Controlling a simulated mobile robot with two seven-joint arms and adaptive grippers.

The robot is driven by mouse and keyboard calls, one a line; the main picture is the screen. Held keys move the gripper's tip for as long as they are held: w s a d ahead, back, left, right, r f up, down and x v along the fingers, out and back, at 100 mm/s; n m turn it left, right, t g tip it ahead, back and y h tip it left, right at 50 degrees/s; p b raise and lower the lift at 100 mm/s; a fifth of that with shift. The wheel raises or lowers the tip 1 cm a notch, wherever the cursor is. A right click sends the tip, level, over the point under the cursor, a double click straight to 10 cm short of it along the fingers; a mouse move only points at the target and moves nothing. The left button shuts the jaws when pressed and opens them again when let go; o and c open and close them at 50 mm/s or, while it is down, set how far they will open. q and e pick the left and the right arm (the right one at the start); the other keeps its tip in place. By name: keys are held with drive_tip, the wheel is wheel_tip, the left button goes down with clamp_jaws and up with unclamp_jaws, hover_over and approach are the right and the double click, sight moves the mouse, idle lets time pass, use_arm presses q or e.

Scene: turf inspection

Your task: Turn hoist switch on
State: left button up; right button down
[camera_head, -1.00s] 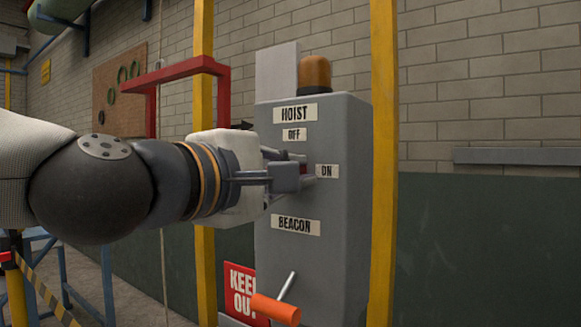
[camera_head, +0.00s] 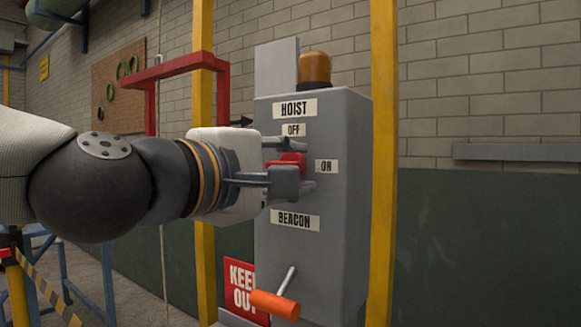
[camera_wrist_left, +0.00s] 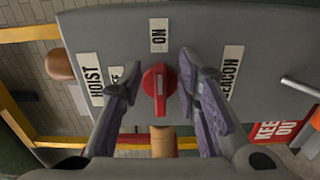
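The red hoist switch knob (camera_head: 291,160) is on the front of a grey control box (camera_head: 340,200), between the HOIST, OFF, ON and BEACON labels. In the left wrist view the knob (camera_wrist_left: 158,85) has a pale mark on its bar, and the bar lies along the line toward the ON label (camera_wrist_left: 158,35). The OFF label (camera_wrist_left: 117,77) is partly hidden by a finger. My left gripper (camera_head: 286,164) is open at the box, one finger above the knob and one below. The wrist view shows gaps on both sides of the knob. My right gripper is not in view.
An amber beacon (camera_head: 314,70) tops the box. An orange-handled lever (camera_head: 275,304) sticks out low on its front, near a KEEP OUT sign (camera_head: 243,288). Yellow posts (camera_head: 382,150) stand beside the box, and a red bar frame (camera_head: 177,70) is behind my left arm.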

use_arm(q)
drive_tip(key=v, duration=1.2)
